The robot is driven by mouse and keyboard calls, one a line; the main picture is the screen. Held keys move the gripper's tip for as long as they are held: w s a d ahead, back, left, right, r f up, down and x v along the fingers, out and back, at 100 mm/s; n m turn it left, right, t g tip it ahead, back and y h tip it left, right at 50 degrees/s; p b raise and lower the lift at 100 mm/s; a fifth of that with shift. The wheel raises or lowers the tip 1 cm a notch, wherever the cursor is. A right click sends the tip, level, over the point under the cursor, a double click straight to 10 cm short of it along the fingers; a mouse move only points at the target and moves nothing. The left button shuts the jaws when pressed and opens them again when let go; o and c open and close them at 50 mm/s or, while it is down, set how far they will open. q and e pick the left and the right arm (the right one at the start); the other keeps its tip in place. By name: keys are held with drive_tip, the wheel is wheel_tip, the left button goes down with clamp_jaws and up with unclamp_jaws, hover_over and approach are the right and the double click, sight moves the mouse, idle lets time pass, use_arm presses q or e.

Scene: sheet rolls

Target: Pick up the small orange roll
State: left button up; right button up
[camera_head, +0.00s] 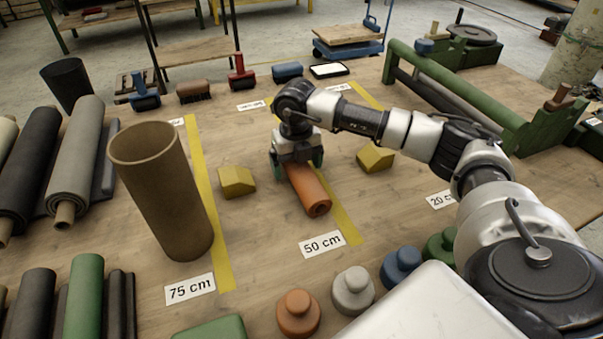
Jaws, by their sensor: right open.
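The small orange roll (310,193) lies on the wooden table by the 50 cm label, its hollow end facing the front right. My right gripper (297,170) is over its far end, pointing down, with green-tipped fingers on either side of the roll. The jaws are open, and I cannot tell whether either finger touches the roll. The roll's far end is hidden under the gripper. My left gripper is not in view.
Yellow blocks (236,181) and (375,157) sit on both sides of the roll. A tall brown tube (165,190) stands at left, with dark and grey rolls (75,150) beyond. Knobbed weights (298,313) line the front. A green frame (450,90) stands at back right.

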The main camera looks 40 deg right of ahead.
drive_tip(key=shift+f, duration=0.3)
drive_tip(key=shift+r, duration=0.1)
drive_tip(key=c, duration=1.3)
drive_tip(key=shift+c, duration=0.2)
